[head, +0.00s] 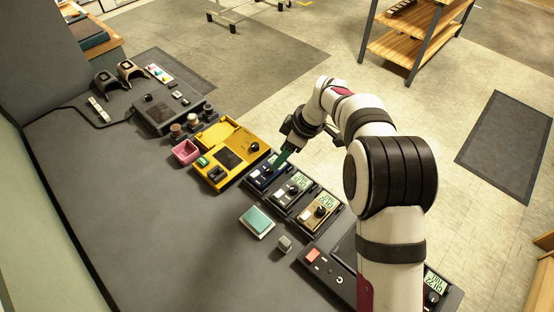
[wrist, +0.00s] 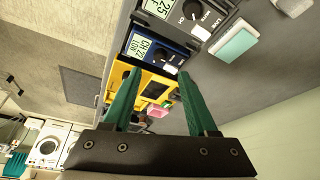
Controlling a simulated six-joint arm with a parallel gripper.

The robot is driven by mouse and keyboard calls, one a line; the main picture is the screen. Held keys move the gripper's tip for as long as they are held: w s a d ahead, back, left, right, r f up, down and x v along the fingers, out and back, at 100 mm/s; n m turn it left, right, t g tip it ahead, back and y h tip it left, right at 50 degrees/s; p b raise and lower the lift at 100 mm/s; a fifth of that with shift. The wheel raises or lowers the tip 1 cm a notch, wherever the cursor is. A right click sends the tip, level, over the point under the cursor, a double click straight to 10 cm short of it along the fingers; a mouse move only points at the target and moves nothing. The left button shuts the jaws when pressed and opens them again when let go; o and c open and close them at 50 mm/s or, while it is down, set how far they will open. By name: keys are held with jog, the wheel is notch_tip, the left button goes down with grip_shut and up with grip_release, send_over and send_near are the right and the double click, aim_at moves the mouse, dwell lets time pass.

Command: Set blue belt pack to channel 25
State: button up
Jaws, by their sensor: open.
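The blue belt pack (head: 261,174) sits in the row of packs, between the yellow unit and a grey pack. In the wrist view the blue belt pack (wrist: 184,46) shows its lit display (wrist: 143,47), which seems to read CH 22, with smaller text below that looks like LOW. A dark knob sits beside the display. My gripper (head: 281,161) has green fingers and is over the blue pack in the head view. In the wrist view my gripper (wrist: 158,74) is open and empty, with its fingertips near the pack's knob side. I cannot tell whether they touch it.
A grey pack (head: 288,192) and a tan pack (head: 320,212) stand close on one side, the yellow unit (head: 226,152) on the other.

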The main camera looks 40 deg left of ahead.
aim_at(270, 169)
jog(key=x, duration=0.7)
grip_shut()
